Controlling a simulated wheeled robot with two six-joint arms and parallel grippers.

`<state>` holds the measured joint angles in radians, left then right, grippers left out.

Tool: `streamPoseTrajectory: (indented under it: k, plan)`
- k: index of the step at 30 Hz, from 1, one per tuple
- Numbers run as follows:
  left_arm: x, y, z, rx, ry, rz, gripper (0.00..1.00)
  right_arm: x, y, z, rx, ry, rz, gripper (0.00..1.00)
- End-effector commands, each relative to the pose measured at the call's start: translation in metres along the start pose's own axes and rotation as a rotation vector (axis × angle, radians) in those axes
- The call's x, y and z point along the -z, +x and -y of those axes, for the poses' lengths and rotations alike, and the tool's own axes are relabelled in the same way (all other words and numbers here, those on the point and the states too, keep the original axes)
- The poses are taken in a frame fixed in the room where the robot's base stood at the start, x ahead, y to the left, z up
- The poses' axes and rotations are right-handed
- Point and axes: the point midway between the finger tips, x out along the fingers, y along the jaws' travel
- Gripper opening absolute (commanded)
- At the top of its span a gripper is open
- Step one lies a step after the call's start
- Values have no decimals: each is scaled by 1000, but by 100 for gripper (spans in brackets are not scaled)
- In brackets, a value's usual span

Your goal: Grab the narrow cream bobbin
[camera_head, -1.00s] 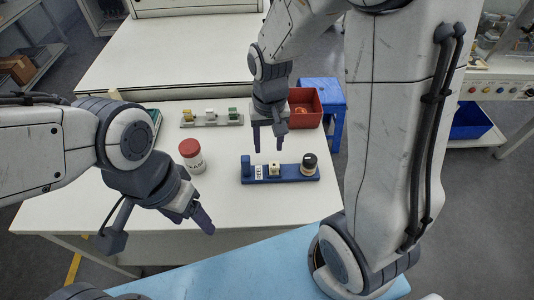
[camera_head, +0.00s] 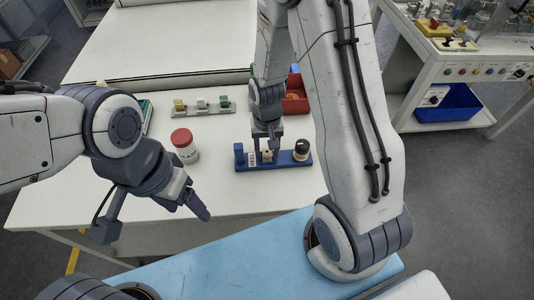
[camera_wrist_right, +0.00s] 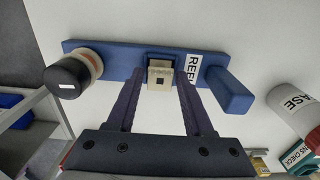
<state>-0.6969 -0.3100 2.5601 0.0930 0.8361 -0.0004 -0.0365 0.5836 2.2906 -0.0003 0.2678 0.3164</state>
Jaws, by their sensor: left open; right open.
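The narrow cream bobbin (camera_wrist_right: 160,75) sits in the middle of a blue rack (camera_wrist_right: 118,54), beside a white label. In the head view it (camera_head: 266,155) is partly hidden behind my right gripper (camera_head: 267,144). In the right wrist view my right gripper (camera_wrist_right: 158,88) is open, with one finger on each side of the bobbin; I cannot tell whether they touch it. My left gripper (camera_head: 188,203) is open and empty at the table's front edge, away from the rack.
A wide black-topped reel (camera_head: 301,150) stands at the rack's right end, and a blue block (camera_head: 239,154) at its left. A red-lidded jar (camera_head: 184,146) stands left of the rack. A grey holder (camera_head: 202,108) and a red bin (camera_head: 295,100) are behind.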

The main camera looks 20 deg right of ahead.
Motion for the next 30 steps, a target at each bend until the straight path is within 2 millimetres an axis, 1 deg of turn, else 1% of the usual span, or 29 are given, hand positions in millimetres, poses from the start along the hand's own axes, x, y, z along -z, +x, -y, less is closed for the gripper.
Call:
streamPoseTrajectory:
  k: [5, 6, 8, 9, 10, 19, 23, 26, 29, 30]
  plan:
    - [0, 0, 0, 0, 0, 0, 67, 0, 0, 0, 0, 0, -1, 52]
    - [0, 0, 0, 0, 0, 0, 67, 0, 0, 0, 0, 0, -1, 48]
    - [0, 0, 0, 0, 0, 0, 67, 0, 0, 0, 0, 0, -1, 25]
    - [0, 0, 0, 0, 0, 0, 67, 0, 0, 0, 0, 0, -1, 10]
    - [0, 0, 0, 0, 0, 0, 67, 0, 0, 0, 0, 0, -1, 0]
    - [0, 0, 0, 0, 0, 0, 67, 0, 0, 0, 0, 0, -1, 0]
    - [0, 0, 0, 0, 0, 0, 67, 1, -6, 0, 1, 0, -3, 0]
    - [0, 1, 0, 0, 0, 0, 67, 1, -15, 0, 2, 0, -5, 0]
    - [0, 2, 0, 0, 0, 0, 67, 2, -30, 1, 2, 0, -6, 0]
    - [0, 2, 0, 0, 0, 0, 67, 2, -38, 1, 3, 0, -8, 0]
